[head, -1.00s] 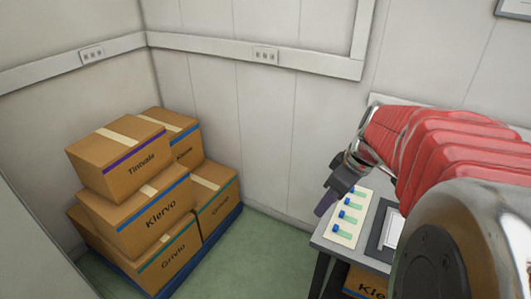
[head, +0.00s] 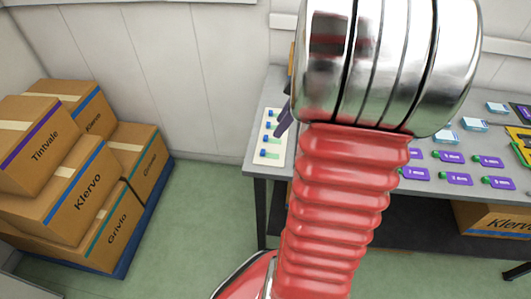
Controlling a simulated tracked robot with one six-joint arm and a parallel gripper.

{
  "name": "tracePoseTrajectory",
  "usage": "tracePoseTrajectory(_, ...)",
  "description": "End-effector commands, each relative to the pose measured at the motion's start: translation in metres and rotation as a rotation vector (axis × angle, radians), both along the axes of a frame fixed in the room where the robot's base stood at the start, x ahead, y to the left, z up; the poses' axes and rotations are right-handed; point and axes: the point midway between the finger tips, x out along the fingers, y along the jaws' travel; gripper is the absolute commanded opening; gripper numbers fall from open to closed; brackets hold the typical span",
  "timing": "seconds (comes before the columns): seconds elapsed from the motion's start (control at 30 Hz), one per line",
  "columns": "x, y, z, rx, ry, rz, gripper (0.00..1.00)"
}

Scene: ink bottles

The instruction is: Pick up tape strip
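I cannot tell for sure which thing is the tape strip. Several small blue-and-green pieces lie in a column on a pale card (head: 281,163) at the table's left end. The tip of my gripper (head: 283,120), dark purple, shows just above and to the right of the card. The rest of my gripper is hidden behind my silver and red arm. I cannot see its fingers well enough to tell whether they are open or hold anything.
The grey table (head: 262,112) also carries several purple labels (head: 452,157) with green ends and several light blue packs (head: 473,124). Stacked cartons (head: 88,190) stand on a blue pallet (head: 142,225) at left. Green floor (head: 205,205) between is clear.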

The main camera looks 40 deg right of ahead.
Motion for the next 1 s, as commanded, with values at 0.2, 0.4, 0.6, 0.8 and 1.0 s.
tracePoseTrajectory(0.2,0.010,0.008,-0.029,0.004,0.004,0.002,0.39)
tracePoseTrajectory(0.4,0.019,0.015,-0.057,0.003,0.003,0.003,0.39)
tracePoseTrajectory(0.6,0.025,0.017,-0.072,0.000,0.001,0.000,0.39)
tracePoseTrajectory(0.8,0.025,0.017,-0.072,-0.001,0.001,0.000,0.39)
tracePoseTrajectory(1.0,0.026,0.019,-0.076,0.001,0.002,0.000,0.39)
